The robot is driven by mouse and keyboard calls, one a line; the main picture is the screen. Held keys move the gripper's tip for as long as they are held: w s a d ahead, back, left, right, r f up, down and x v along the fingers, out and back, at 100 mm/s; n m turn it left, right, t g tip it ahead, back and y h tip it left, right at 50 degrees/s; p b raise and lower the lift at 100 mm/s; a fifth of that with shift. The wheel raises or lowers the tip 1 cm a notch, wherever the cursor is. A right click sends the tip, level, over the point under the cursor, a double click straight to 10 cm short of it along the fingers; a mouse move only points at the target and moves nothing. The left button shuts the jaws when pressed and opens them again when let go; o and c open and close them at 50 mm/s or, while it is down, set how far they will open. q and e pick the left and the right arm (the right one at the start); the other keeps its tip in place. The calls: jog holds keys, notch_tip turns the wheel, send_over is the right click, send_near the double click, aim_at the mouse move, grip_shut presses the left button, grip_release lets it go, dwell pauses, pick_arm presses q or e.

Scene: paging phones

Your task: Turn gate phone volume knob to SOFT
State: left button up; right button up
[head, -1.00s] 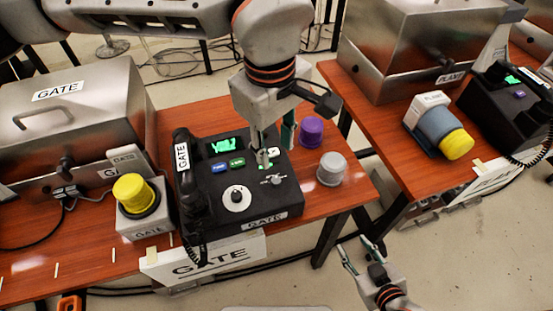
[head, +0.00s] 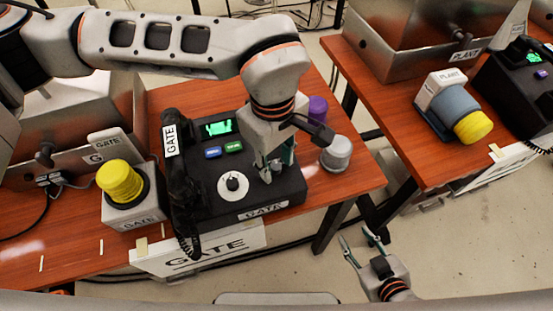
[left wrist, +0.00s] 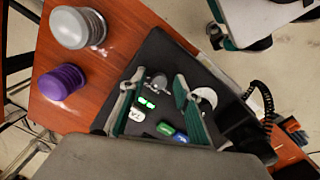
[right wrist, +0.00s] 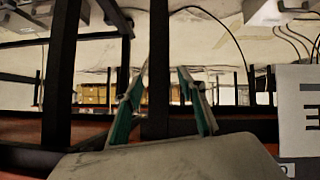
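The gate phone (head: 205,207) is a black box with a green screen, blue and green buttons, and a handset (head: 180,165) on its left side. A white round dial (head: 233,186) is on its front panel. A small silver knob (left wrist: 157,82) shows in the left wrist view; in the head view my left gripper hides it. My left gripper (head: 277,166) points down over the right part of the phone, fingers open on either side of the silver knob; contact cannot be told. My right gripper (head: 357,238) is open and empty, low in front of the tables.
A purple cylinder (head: 318,108) and a grey cylinder (head: 337,154) stand right of the phone. A yellow-topped button box (head: 120,183) stands left of it. A GATE sign (head: 200,250) hangs in front. The PLANT table is at right, across a gap.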

jog(key=shift+w+r, duration=0.1)
jog(key=shift+r, duration=0.1)
pick_arm(q)
jog(key=c, duration=0.9)
grip_shut()
pick_arm(e)
jog(key=shift+s+a+f, duration=0.2)
jog(key=shift+s+f, duration=0.1)
jog(key=shift+s, duration=0.1)
pick_arm(q)
jog(key=shift+r+n, duration=0.1)
jog(key=shift+n, duration=0.2)
jog(key=shift+r+n+p, duration=0.1)
jog(key=shift+n+p, duration=0.6)
jog(key=shift+n, duration=0.1)
jog(key=shift+n+h+p, duration=0.3)
jog(key=shift+n+p, duration=0.1)
jog(key=shift+n, duration=0.3)
jog(key=n+p, duration=0.1)
jog(key=n, duration=0.2)
jog(key=shift+t, duration=0.4)
jog(key=shift+n, duration=0.5)
pick_arm(e)
notch_tip(320, 180, up, 2)
jog(key=shift+w+d, duration=0.1)
